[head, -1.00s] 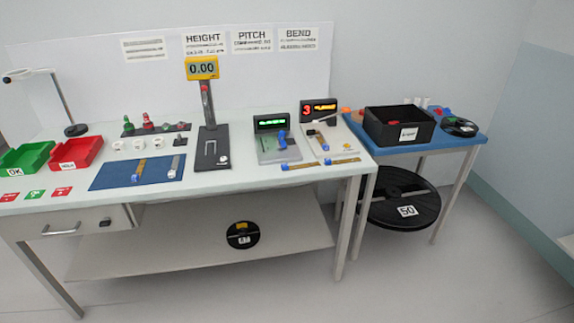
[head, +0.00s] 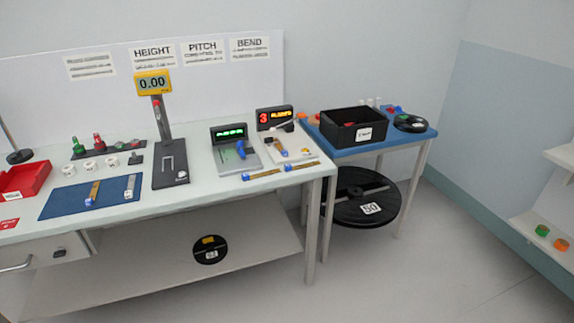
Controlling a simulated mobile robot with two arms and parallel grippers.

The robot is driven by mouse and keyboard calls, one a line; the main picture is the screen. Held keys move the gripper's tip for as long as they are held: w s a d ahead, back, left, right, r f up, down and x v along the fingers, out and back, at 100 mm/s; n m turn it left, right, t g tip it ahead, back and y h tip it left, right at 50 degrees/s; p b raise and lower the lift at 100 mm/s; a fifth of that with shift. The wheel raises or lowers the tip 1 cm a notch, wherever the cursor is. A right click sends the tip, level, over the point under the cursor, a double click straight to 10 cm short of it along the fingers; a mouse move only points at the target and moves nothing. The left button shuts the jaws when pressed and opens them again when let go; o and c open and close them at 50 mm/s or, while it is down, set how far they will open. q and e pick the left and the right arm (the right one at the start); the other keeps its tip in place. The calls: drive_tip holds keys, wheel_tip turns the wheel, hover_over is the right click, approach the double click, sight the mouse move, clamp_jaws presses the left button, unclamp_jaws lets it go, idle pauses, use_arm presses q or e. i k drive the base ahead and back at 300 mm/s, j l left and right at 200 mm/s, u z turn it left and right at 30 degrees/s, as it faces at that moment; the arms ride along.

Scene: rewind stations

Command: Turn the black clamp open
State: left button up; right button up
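The bend station (head: 300,154) stands near the right end of the white bench, with a black display (head: 275,117) showing a red 3 and yellow text. Small parts sit on its pale plate, among them a strip with a blue end (head: 281,148). Any black clamp there is too small and blurred to tell apart or to read as open or shut. The pitch station (head: 236,150), with a green display and a blue part, is just left of it. Neither of my grippers is in view.
A blue side table (head: 345,149) right of the bench holds a black bin (head: 352,127) and a black reel (head: 410,123). A large reel (head: 345,205) marked 50 is below it. Shelves (head: 545,238) stand at far right. The floor in front is clear.

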sight(269, 141)
drive_tip(key=i+j, duration=0.25)
drive_tip(key=i, duration=0.25)
drive_tip(key=i+j+z, duration=0.1)
drive_tip(key=i+j, duration=0.15)
drive_tip(key=i, duration=0.2)
drive_tip(key=i+j, duration=0.3)
drive_tip(key=i, duration=0.2)
